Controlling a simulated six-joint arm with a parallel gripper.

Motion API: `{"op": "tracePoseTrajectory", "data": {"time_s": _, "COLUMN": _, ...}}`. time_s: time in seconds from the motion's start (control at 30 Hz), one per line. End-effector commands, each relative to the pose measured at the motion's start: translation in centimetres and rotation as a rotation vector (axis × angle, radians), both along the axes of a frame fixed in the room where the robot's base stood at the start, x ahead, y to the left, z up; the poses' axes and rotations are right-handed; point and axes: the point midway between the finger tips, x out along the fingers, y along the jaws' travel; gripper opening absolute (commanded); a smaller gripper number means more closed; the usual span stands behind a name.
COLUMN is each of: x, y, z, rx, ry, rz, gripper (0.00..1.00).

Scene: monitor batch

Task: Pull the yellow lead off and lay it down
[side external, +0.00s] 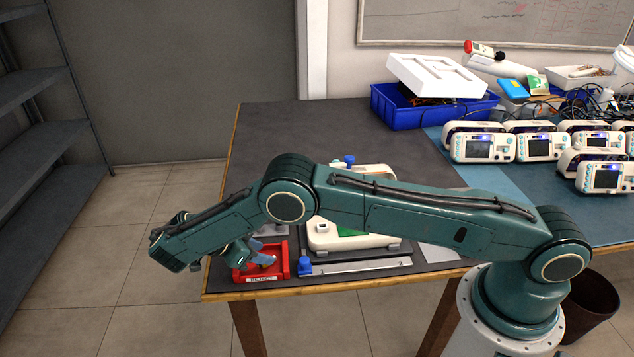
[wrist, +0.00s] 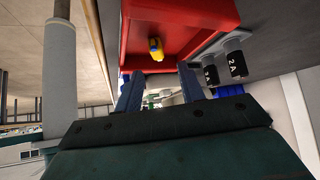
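My gripper (side external: 262,254) is low over the red tray (side external: 284,264) at the table's front left corner. In the wrist view the two blue fingers (wrist: 160,88) stand apart with nothing held between them. A small yellow plug-like piece (wrist: 156,49) shows against the inside of the red tray (wrist: 210,14), beyond the fingertips. I cannot tell whether it is the yellow lead; no cable shows on it. A white unit (side external: 325,238) with a green board (side external: 352,232) stands right of the tray, partly hidden by my arm.
Two grey parts labelled "2 A" (wrist: 236,62) and "3 A" (wrist: 211,74) sit beside the tray. A metal strip (side external: 360,268) and a blue block (side external: 304,266) lie along the front edge. White monitors (side external: 480,146) and a blue bin (side external: 400,108) stand behind. The table's back left is clear.

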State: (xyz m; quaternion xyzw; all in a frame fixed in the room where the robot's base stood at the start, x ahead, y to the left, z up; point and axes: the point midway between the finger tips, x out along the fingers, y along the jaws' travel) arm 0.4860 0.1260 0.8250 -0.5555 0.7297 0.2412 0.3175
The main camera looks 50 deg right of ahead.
Motion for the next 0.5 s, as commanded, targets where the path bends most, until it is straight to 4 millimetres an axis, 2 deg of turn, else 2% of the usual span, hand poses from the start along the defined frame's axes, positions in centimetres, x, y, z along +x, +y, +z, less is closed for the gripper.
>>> {"op": "tracePoseTrajectory", "data": {"time_s": 0.3, "x": 0.1, "y": 0.0, "z": 3.5, "rx": 0.002, "ry": -0.004, "rz": 0.000, "gripper": 0.39}}
{"op": "tracePoseTrajectory", "data": {"time_s": 0.5, "x": 0.2, "y": -0.5, "z": 3.8, "rx": 0.017, "ry": -0.016, "rz": 0.000, "gripper": 0.39}}
